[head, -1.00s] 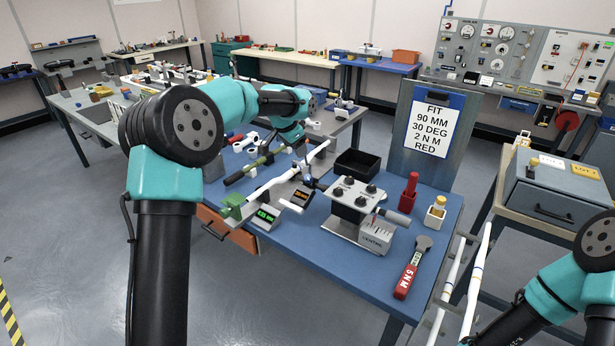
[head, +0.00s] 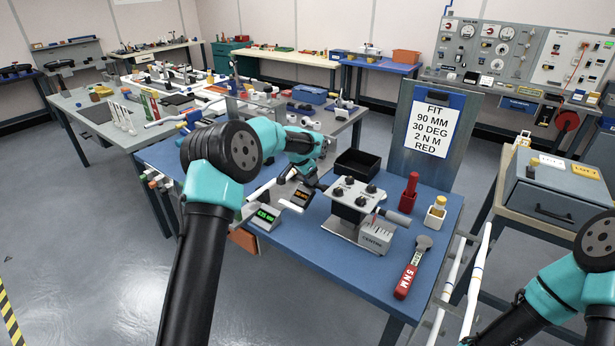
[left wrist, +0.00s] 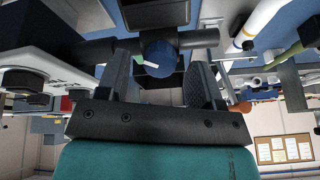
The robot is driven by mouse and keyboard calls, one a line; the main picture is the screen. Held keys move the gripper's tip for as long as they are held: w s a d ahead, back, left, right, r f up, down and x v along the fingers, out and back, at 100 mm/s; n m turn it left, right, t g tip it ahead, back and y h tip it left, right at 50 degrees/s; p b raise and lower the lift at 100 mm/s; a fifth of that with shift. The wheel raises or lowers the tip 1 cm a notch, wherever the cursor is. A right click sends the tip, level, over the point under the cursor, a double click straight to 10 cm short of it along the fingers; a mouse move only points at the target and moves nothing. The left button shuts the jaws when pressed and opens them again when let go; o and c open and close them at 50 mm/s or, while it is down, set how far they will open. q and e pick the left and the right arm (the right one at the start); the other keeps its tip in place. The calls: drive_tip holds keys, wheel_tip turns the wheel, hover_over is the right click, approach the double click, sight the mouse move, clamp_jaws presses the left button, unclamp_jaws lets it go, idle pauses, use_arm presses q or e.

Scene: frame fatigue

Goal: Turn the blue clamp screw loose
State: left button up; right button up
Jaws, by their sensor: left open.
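The blue clamp screw (left wrist: 158,52) shows in the left wrist view as a round blue knob with a white mark, below a dark bar. My left gripper (left wrist: 160,64) is open, with one finger on each side of the screw; I cannot tell whether either finger touches it. In the head view my left gripper (head: 312,178) is low over the blue bench, just left of the grey fixture box (head: 350,197), and the screw is hidden there by the gripper. My right arm shows at lower right, but its gripper is out of view.
A green display (head: 265,216) and an amber display (head: 301,196) stand near the bench's front edge. A black tray (head: 357,163), red-handled tool (head: 410,190), yellow-topped pot (head: 436,212) and red torque wrench (head: 411,270) are around the fixture. A sign (head: 433,125) stands behind.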

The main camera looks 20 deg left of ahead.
use_arm(q)
drive_tip(key=shift+w+f, duration=0.15)
drive_tip(key=shift+f, duration=0.25)
drive_tip(key=c, duration=0.9)
drive_tip(key=shift+c, duration=0.2)
